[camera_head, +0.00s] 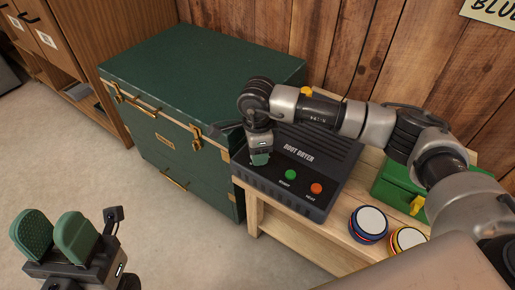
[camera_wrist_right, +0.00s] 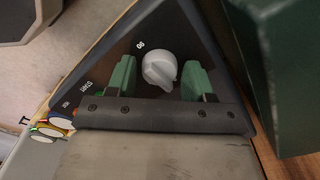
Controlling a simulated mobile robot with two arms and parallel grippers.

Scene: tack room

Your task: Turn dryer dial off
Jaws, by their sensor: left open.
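The boot dryer (camera_head: 310,160) is a dark box with a ribbed top on a wooden bench. Its front panel carries a green button (camera_head: 291,174) and an orange button (camera_head: 316,188). The dial (camera_wrist_right: 159,68) is a light grey knob on the panel, seen in the right wrist view. My right gripper (camera_head: 260,158) is over the left end of the panel and hides the dial in the head view. In the wrist view its green fingers (camera_wrist_right: 160,78) stand apart on either side of the dial, with gaps visible. My left gripper (camera_head: 55,235) is open and empty at the lower left, above the floor.
A green trunk (camera_head: 200,70) with brass fittings stands left of the bench, close to the dryer. Round tins (camera_head: 369,223) and a green box (camera_head: 392,187) with a yellow latch sit on the right of the bench (camera_head: 285,225). A plank wall is behind.

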